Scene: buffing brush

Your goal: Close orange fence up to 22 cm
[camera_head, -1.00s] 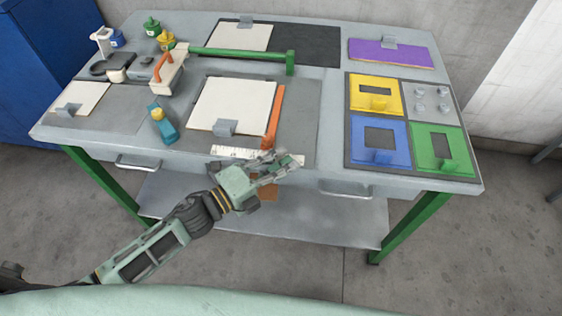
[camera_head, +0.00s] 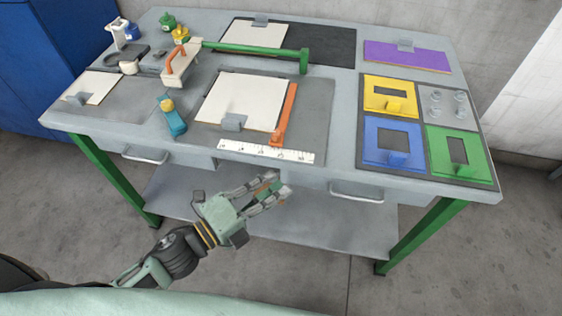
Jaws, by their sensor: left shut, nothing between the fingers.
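The orange fence (camera_head: 285,113) is a narrow bar on the dark mat along the right edge of a white sheet (camera_head: 243,98). Whether it touches the sheet I cannot tell. Its near end stands just behind the white ruler (camera_head: 265,151), right of the ruler's middle; the numbers are too small to read. My left gripper (camera_head: 278,187) is shut and empty, in front of the table's front edge and apart from the fence. My right gripper is out of view.
A green bar (camera_head: 248,49) crosses behind the sheet. A teal bottle-like piece (camera_head: 173,118) stands to its left. Yellow (camera_head: 388,96), blue (camera_head: 390,142) and green (camera_head: 459,151) plates lie at the right. A drawer handle (camera_head: 356,193) sticks out at the front.

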